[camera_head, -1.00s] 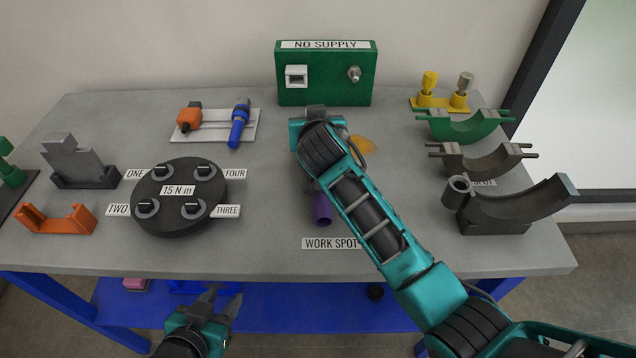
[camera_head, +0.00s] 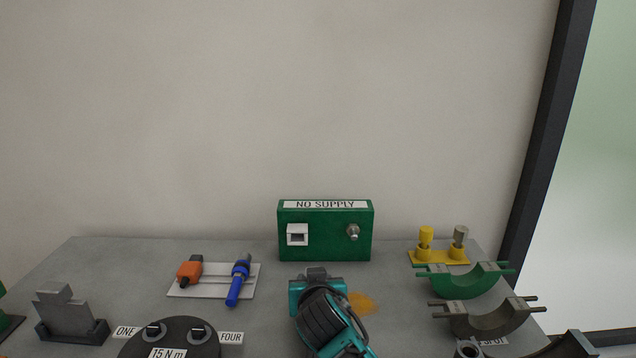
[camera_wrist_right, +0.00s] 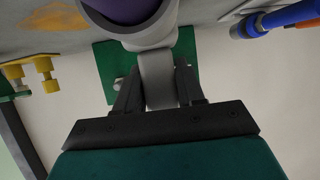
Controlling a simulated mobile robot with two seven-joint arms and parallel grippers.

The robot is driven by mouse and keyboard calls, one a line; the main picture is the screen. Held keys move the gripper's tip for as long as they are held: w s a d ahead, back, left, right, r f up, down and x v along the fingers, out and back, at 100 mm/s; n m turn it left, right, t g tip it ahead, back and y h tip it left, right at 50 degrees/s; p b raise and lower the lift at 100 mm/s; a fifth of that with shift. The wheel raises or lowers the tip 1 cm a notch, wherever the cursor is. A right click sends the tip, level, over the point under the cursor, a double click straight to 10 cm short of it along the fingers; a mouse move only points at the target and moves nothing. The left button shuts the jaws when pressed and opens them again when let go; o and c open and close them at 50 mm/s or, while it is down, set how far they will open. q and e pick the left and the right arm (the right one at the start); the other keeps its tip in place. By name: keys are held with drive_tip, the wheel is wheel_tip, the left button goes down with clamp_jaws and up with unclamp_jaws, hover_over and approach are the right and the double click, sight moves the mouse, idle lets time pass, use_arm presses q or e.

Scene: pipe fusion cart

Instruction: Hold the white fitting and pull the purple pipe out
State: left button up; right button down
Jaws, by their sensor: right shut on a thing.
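My right gripper (camera_wrist_right: 158,85) is shut on the pale grey-white fitting (camera_wrist_right: 157,65), with one dark finger on each side of its narrow branch. The purple pipe (camera_wrist_right: 122,10) sits in the fitting's round mouth at the top edge of the right wrist view, and most of it is cut off. In the head view my right gripper (camera_head: 316,276) is over the table in front of the green box, and my own wrist hides the fitting and the pipe. My left gripper is not in view.
The green NO SUPPLY box (camera_head: 325,246) stands at the back. An orange tool (camera_head: 189,271) and a blue tool (camera_head: 238,280) lie on a white plate to the left. A yellow stand (camera_head: 438,257), a green half-clamp (camera_head: 466,282) and a grey half-clamp (camera_head: 490,316) are to the right.

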drive_tip(key=shift+s+d+f, duration=0.1)
drive_tip(key=shift+s+f, duration=0.05)
drive_tip(key=shift+f, duration=0.35)
drive_tip(key=c, duration=1)
unclamp_jaws()
drive_tip(key=o, duration=0.4)
drive_tip(key=shift+r, duration=0.3)
